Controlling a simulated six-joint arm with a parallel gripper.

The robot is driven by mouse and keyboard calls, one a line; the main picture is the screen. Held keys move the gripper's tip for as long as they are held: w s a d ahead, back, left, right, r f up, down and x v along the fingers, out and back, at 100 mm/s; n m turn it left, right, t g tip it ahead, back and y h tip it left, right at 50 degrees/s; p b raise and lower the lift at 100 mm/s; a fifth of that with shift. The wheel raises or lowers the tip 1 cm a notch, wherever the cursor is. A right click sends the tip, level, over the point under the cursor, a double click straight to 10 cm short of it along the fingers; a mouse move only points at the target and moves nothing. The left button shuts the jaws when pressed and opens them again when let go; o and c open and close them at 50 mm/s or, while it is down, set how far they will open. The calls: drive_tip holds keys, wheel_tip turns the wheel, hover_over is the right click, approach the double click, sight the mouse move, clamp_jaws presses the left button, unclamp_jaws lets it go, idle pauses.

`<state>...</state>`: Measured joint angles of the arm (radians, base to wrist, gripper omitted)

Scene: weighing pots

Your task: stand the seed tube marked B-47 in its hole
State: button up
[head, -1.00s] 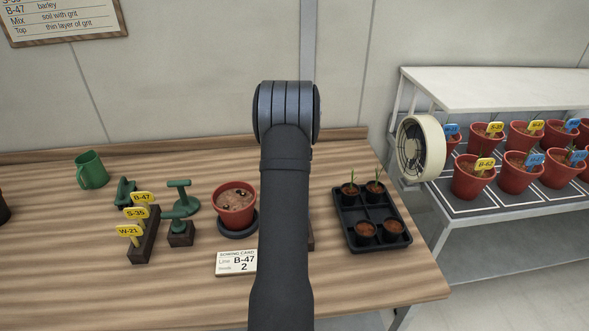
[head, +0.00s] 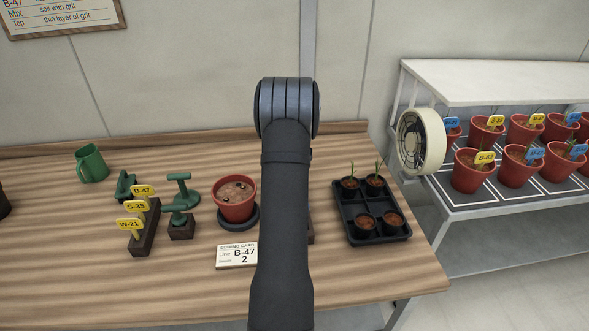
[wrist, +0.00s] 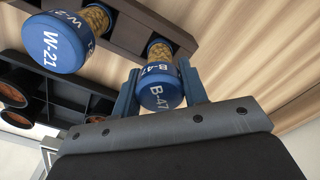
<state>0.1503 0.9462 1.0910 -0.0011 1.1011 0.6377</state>
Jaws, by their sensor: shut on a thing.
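In the wrist view the seed tube B-47 (wrist: 161,88), with a blue marked cap and tan seeds inside, is between the two fingers of my gripper (wrist: 160,88). My gripper is shut on it. The tube's far end meets the dark tube rack (wrist: 128,28) at a hole; I cannot tell how deep it sits. The tube W-21 (wrist: 55,42) stands in the same rack to its left. In the head view my arm hides the gripper and the tube; only a sliver of the rack (head: 311,232) shows.
A black tray (head: 349,215) of small pots is right of my arm. To the left are a red pot (head: 236,207), a sowing card (head: 237,256) reading B-47, a label block (head: 146,238), green tampers (head: 181,190) and a green mug (head: 91,165). A fan (head: 420,142) stands at the right.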

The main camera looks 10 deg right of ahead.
drive_tip(key=o, duration=1.5)
drive_tip(key=shift+o, duration=0.2)
drive_tip(key=shift+r, duration=0.1)
drive_tip(key=shift+r, duration=3.7)
drive_tip(key=shift+r, duration=2)
drive_tip(key=shift+f, duration=0.1)
